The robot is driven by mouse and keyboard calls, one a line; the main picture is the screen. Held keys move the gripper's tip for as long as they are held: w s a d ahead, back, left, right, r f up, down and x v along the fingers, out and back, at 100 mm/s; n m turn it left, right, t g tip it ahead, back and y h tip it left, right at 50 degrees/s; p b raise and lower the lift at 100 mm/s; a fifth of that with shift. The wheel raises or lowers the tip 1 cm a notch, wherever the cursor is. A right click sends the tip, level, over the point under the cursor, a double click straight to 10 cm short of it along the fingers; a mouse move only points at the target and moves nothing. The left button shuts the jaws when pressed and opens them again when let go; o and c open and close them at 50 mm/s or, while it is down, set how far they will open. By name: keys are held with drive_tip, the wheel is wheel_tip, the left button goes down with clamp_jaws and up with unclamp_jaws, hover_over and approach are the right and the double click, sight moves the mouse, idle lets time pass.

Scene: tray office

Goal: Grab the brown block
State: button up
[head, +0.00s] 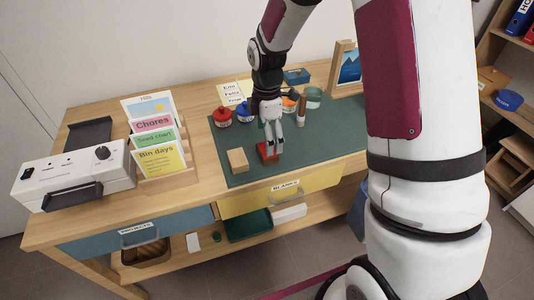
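A light brown, wood-coloured block (238,160) lies on the dark green mat (222,140) near its front left corner. A red block (264,154) lies a little to its right. My gripper (275,149) points down at the red block, to the right of the light brown block and apart from it. The fingers partly cover the red block. I cannot tell whether they touch it or how far they are apart.
Red (223,117) and blue (244,113) lidded pots stand behind the blocks. A brown-and-white upright item (301,110) and several small containers stand at the mat's back right. A card holder (160,150) stands left of the mat. The mat's front right is clear.

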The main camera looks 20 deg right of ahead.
drive_tip(key=shift+f+b, duration=0.3)
drive_tip(key=shift+f, duration=2.5)
drive_tip(key=c, duration=1.2)
